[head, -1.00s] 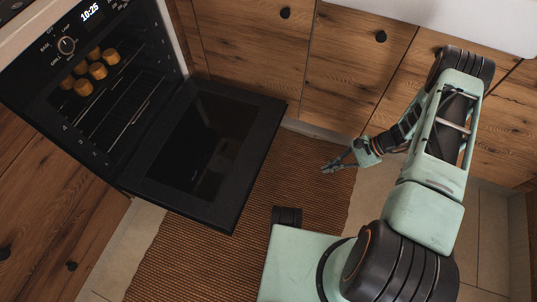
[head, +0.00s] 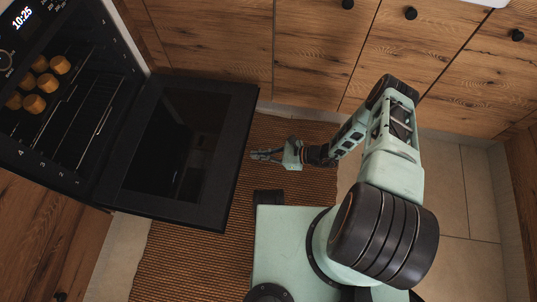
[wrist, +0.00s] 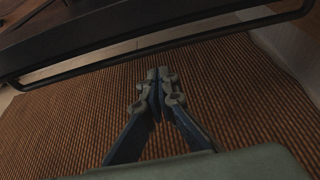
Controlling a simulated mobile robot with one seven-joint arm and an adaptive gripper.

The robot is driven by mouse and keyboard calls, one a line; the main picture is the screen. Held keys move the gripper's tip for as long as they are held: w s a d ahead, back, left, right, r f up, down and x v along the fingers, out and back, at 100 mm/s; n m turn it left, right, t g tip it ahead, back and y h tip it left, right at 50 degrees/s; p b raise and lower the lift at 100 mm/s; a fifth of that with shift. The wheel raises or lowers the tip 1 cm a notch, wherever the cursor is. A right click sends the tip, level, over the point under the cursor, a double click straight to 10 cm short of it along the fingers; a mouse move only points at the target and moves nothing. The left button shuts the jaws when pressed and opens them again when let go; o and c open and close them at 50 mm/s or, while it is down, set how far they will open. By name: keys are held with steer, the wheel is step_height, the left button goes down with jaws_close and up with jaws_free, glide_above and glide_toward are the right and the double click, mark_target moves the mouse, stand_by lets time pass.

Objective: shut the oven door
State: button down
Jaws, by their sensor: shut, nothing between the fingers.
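The oven (head: 75,90) stands open at the left in the head view. Its dark oven door (head: 228,135) is folded down and sticks out flat over the rug. My gripper (head: 254,155) is shut and empty, close to the right of the door's outer edge in the head view. In the wrist view the closed fingertips (wrist: 158,72) point toward the door edge, and a dark door handle bar (wrist: 205,43) runs across above them. I cannot tell the exact gap between fingers and door.
Several golden-brown baked pieces (head: 38,84) sit on a rack inside the oven. A ribbed brown rug (head: 185,262) covers the floor. Wooden cabinets (head: 310,60) with black knobs line the back. Bare tiles (head: 450,190) lie at the right.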

steer(key=shift+w+a+r, duration=0.1)
steer(key=shift+a+r, duration=0.55)
steer(key=shift+r, duration=0.15)
steer(key=shift+w+a+r, duration=0.1)
steer(key=shift+a+r, duration=0.5)
steer(key=shift+r, duration=0.2)
